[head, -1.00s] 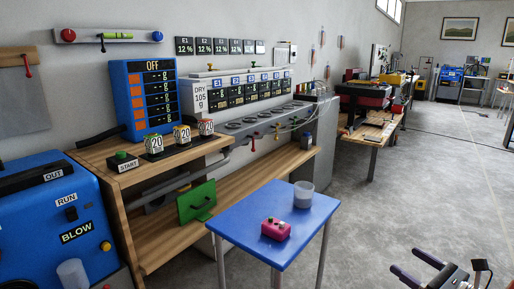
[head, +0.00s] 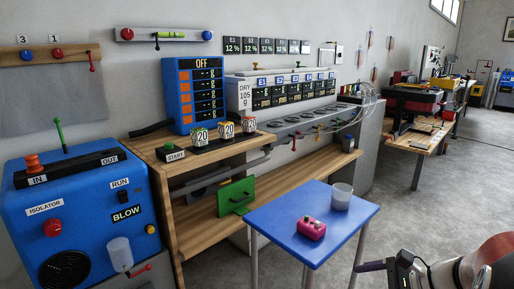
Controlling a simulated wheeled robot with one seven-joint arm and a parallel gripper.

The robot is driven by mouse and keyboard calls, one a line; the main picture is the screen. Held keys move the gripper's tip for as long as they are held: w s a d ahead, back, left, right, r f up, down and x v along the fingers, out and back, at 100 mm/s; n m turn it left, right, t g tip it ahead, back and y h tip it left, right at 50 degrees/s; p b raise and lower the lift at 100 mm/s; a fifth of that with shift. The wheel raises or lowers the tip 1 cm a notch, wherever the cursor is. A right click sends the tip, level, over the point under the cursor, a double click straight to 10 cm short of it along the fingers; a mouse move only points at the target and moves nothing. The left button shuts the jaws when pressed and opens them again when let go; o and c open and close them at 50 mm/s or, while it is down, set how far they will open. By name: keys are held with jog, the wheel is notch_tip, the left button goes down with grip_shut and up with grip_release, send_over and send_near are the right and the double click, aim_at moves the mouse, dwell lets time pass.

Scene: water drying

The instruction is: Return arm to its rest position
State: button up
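My arm shows at the lower right of the head view, a white and dark link with a reddish-brown rounded part. My gripper (head: 371,266) is at its left end, beside the right front leg of the blue table and below the tabletop. Only one dark finger shows clearly, so its opening cannot be told. I see nothing held in the visible part. The rest of the arm is cut off by the picture's edge.
A wooden bench (head: 190,222) runs along the wall, with a blue blower machine (head: 84,179) at left. Grey floor (head: 425,213) is open at right.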

jog(key=s+a+r+n+h, duration=0.4)
jog(key=s+a+n+h, duration=0.4)
jog(key=n, duration=1.1)
jog(key=s+a, duration=0.2)
jog(key=a, duration=0.1)
jog(key=shift+s+g+h, duration=0.2)
jog(key=shift+g+h, duration=0.2)
